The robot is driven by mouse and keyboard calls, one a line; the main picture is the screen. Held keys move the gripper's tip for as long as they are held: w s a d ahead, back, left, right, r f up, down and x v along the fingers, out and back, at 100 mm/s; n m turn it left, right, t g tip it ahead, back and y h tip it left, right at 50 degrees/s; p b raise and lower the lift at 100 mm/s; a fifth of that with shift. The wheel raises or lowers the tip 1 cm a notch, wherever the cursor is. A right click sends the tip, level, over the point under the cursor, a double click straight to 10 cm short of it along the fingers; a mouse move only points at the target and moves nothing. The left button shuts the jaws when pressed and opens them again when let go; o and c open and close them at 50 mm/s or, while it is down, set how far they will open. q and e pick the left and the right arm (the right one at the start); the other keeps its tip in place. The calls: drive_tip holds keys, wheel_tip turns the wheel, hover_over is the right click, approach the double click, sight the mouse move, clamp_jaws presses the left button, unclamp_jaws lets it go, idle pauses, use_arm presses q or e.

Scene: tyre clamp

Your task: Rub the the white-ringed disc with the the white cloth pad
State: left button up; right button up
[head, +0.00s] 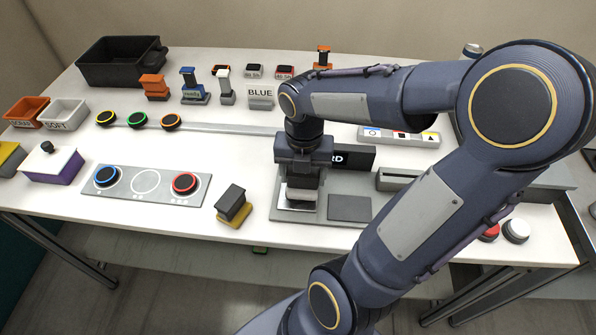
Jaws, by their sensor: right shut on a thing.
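My right gripper (302,182) points down over the left part of a grey plate near the table's front edge. It is shut on a small block with a pale lower part, which I take to be the white cloth pad (299,196); the fingers hide much of it. A white patch shows just under it, and I cannot tell whether they touch. On the grey panel at left, a white ring outline (145,181) lies between a blue-ringed disc (107,176) and a red-ringed disc (184,183). My left gripper is out of view.
A dark block on a yellow pad (233,207) stands left of the grey plate (328,182). A rail with several ringed discs (140,120) lies behind the panel. A black crate (120,62), orange tray (27,110) and white tray (64,112) stand at left. My right arm covers the right side.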

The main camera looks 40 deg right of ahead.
drive_tip(key=shift+w+a+f, duration=0.1)
drive_tip(key=shift+w+a, duration=0.2)
drive_tip(key=shift+a, duration=0.05)
drive_tip(key=shift+w+a, duration=0.4)
drive_tip(key=shift+w, duration=0.1)
drive_tip(key=shift+s+d, duration=0.35)
drive_tip(key=shift+s, duration=0.05)
drive_tip(key=shift+s+d, duration=0.4)
drive_tip(key=shift+s, duration=0.1)
drive_tip(key=shift+w+a+p, duration=0.3)
drive_tip(key=shift+w, duration=0.1)
drive_tip(key=shift+w+a, duration=0.45)
drive_tip(key=shift+w, duration=0.05)
drive_tip(key=shift+s+d, duration=0.35)
drive_tip(key=shift+s, duration=0.05)
drive_tip(key=shift+p, duration=0.3)
